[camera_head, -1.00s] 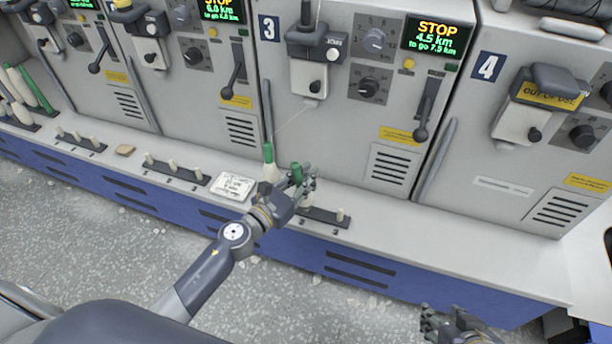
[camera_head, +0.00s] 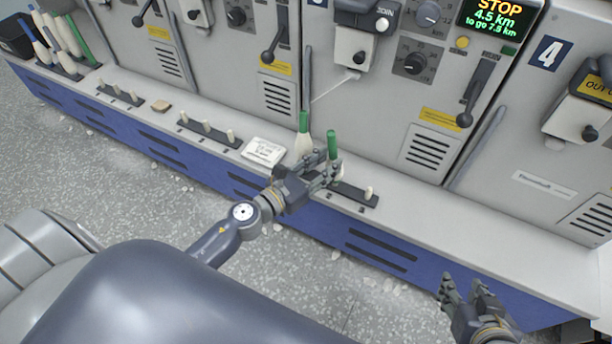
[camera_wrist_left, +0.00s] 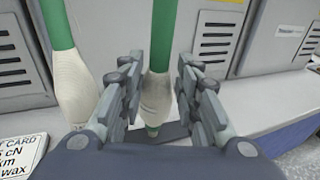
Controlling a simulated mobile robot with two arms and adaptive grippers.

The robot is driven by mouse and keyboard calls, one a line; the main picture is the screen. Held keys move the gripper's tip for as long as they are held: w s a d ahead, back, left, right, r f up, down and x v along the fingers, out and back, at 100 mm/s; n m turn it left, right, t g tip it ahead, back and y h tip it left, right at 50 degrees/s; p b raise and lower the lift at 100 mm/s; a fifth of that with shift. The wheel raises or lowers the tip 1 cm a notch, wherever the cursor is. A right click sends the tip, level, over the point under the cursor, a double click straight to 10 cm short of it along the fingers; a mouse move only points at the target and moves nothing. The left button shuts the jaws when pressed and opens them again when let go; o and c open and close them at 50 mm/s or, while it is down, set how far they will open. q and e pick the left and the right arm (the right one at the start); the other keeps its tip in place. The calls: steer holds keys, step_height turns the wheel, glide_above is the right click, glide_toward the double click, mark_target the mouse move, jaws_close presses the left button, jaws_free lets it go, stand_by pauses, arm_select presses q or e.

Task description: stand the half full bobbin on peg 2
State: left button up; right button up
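My left gripper (camera_head: 322,172) is at the dark peg rail (camera_head: 358,195) below machine 3. Its fingers stand either side of an upright green bobbin (camera_head: 332,145) with pale yarn low on it; in the left wrist view gaps show beside this bobbin (camera_wrist_left: 157,85). Its foot is over the rail; the fingers partly hide the seat, so I cannot tell which peg. A fuller bobbin (camera_head: 304,140) stands just left, apart; it also shows in the left wrist view (camera_wrist_left: 70,80). One bare peg (camera_head: 369,191) shows at the rail's right. My right gripper (camera_head: 466,290) is open and empty, lower right.
A white card (camera_head: 264,151) lies left of the rail. Another rail with bare pegs (camera_head: 207,130) is further left. Machine fronts rise behind the ledge. The ledge to the right is clear.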

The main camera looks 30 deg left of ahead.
mark_target(330, 160)
arm_select(q)
steer(key=shift+b+v, duration=0.4)
steer(key=shift+v, duration=1.45)
steer(key=shift+b+v, duration=0.45)
steer(key=shift+v, duration=0.9)
arm_select(e)
steer(key=w+a+r+t+y, duration=0.1)
steer(key=w+a+r+t, duration=0.1)
steer(key=w+r+t, duration=0.2)
steer(key=shift+w+a+r+t, duration=0.35)
steer(key=shift+w+r, duration=0.7)
steer(key=shift+r, duration=0.45)
arm_select(q)
steer(key=shift+r, duration=0.1)
